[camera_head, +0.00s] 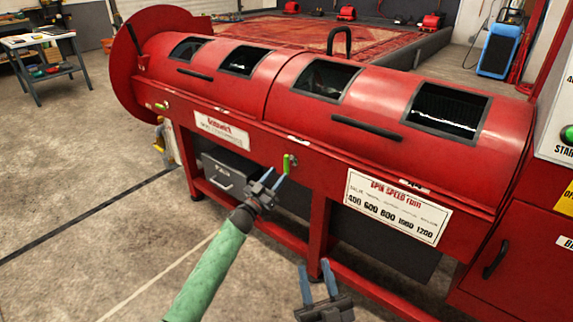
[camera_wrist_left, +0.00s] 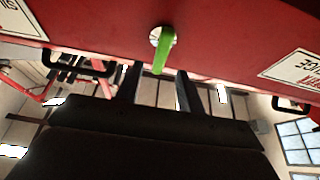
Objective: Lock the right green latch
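The right green latch (camera_head: 286,163) sits on the front rail of the red machine (camera_head: 262,128), roughly upright in the head view. In the left wrist view the same latch (camera_wrist_left: 163,50) is a green lever on a round pale mount, pointing down the picture with a slight tilt. My left gripper (camera_head: 273,179) is open just in front of it. Its fingers (camera_wrist_left: 159,88) stand apart, with the lever lined up between them; I cannot tell whether they touch it. Another small latch (camera_head: 161,106) is at the machine's left end. My right gripper (camera_head: 317,274) is open and empty, low in front.
A white speed sign (camera_head: 395,206) is on the machine front, right of the latch. A dark drawer box (camera_head: 230,172) hangs under the rail at left. A red cabinet (camera_head: 525,265) stands at right. The concrete floor (camera_head: 90,205) at left is mostly clear.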

